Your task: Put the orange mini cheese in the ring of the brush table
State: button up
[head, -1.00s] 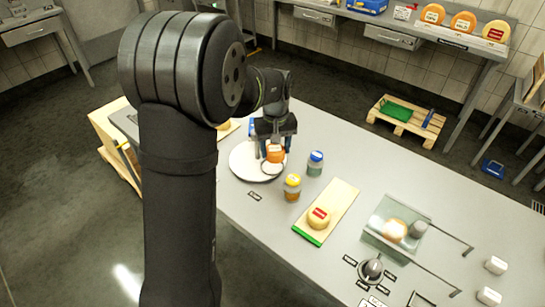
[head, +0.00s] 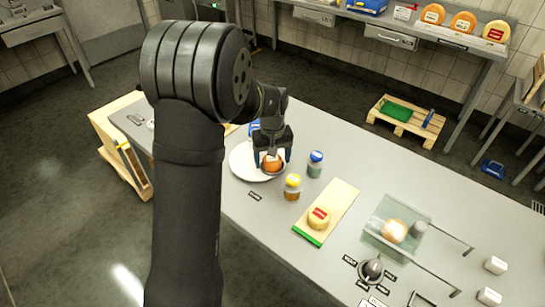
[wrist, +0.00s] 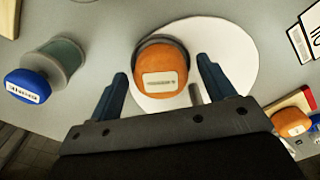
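The orange mini cheese (head: 272,164) with a white label sits at the ring on the white round brush table (head: 241,164). In the wrist view the cheese (wrist: 160,82) lies between my two fingers, with a gap on each side. A dark arc of the ring (wrist: 168,40) shows along its far edge; the rest of the ring is hidden by the cheese. It looks seated in the ring. My gripper (head: 271,158) is open around the cheese, pointing down; it also shows in the wrist view (wrist: 165,88).
A yellow-lidded jar (head: 292,188) and a blue-lidded jar (head: 315,164) stand close to the right of the brush table. A wooden board (head: 341,200) with a red-labelled cheese (head: 318,218) lies further right, then a glass plate (head: 383,213) with another cheese (head: 394,231).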

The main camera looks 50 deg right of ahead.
aim_at(273, 159)
notch_tip(273, 159, up, 12)
jog(key=shift+r, duration=0.15)
dwell(0.6)
notch_tip(273, 159, down, 12)
jog(key=shift+r, duration=1.9)
jog(key=shift+f, duration=0.1)
